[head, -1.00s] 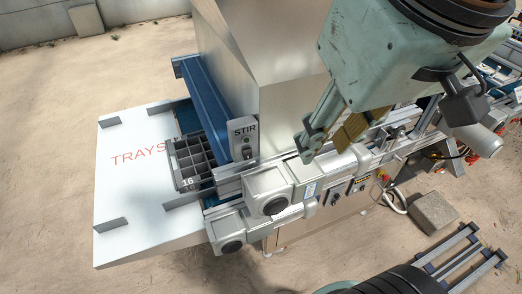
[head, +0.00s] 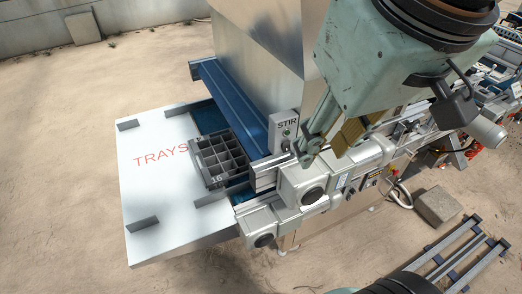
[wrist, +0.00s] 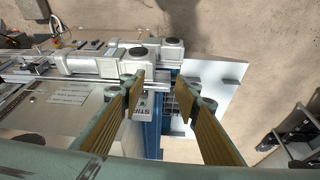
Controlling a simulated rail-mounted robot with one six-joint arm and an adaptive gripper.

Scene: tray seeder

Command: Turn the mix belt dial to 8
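My gripper (head: 326,151) is open and empty above the machine, just right of the STIR box. In the wrist view its two fingers (wrist: 165,100) are spread with a clear gap between them. A control panel with small dark knobs (head: 372,182) is on the machine's front side, below and right of my gripper in the head view. It is partly hidden behind the white motor housings. Its labels are too small to read, so I cannot tell which knob is the mix belt dial or its setting.
The STIR box (head: 286,127) with a switch sits beside a blue beam and large metal hopper (head: 265,60). White motor housings (head: 303,186) stick out in front. A white TRAYS table (head: 150,190) and dark cell tray (head: 218,158) are at left.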

